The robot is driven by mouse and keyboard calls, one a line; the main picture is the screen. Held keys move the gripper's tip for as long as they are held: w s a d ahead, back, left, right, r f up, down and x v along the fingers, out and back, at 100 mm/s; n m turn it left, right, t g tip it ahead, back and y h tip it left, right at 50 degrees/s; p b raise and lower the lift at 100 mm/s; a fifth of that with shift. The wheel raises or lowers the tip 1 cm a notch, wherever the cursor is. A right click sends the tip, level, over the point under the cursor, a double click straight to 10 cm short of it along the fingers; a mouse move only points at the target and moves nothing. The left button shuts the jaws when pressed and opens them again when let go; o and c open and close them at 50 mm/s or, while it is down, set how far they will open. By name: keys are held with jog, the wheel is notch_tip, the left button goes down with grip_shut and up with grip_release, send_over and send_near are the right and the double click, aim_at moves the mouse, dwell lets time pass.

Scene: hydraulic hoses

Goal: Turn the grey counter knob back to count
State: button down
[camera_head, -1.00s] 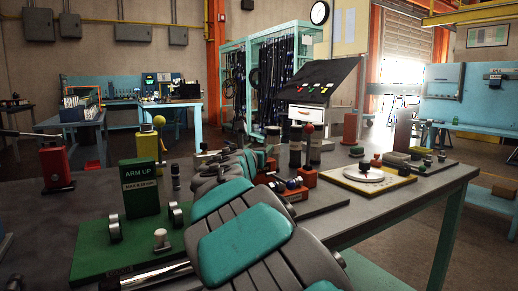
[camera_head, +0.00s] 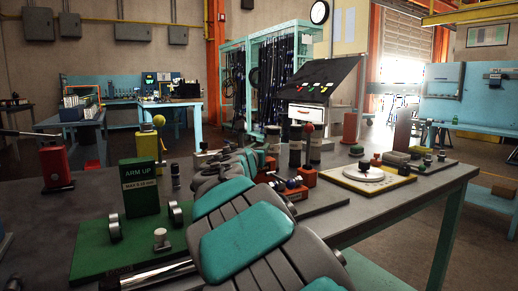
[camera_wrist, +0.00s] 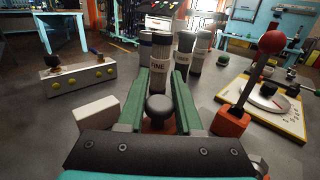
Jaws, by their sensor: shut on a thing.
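In the wrist view, a dark grey round knob (camera_wrist: 159,105) sits above a reddish base (camera_wrist: 158,126), between the two green fingers of my gripper (camera_wrist: 163,84). The gripper is shut on this knob. The knob's sides are partly hidden by the fingers, and I see no pointer or count mark on it. In the head view, my arm hides the fingertips and the knob.
Close beyond the fingers stand grey cylinders, one labelled FINE (camera_wrist: 159,66). A red-ball lever on an orange block (camera_wrist: 231,122) stands right, beside a yellow-edged dial plate (camera_wrist: 290,121). A pale block (camera_wrist: 96,117) lies left. A green ARM UP stand (camera_head: 140,187) is left of my arm.

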jog(key=shift+n+y, duration=0.4)
jog(key=shift+y, duration=0.2)
jog(key=shift+a+n+y+b, duration=0.25)
jog(key=shift+n+y+b, duration=0.6)
jog(key=shift+y+b, duration=0.35)
jog(key=shift+a+n+y+b, duration=0.2)
jog(key=shift+n+y+b, duration=0.7)
jog(key=shift+y, duration=0.5)
jog(key=shift+a+n+y+b, duration=0.25)
jog(key=shift+n+y+b, duration=0.5)
jog(key=shift+y+b, duration=0.5)
jog(key=shift+s+a+g, duration=0.1)
jog(key=shift+g, duration=0.2)
jog(key=c, duration=0.6)
grip_release()
jog(key=shift+b+v, duration=1.05)
jog(key=shift+v, duration=2.8)
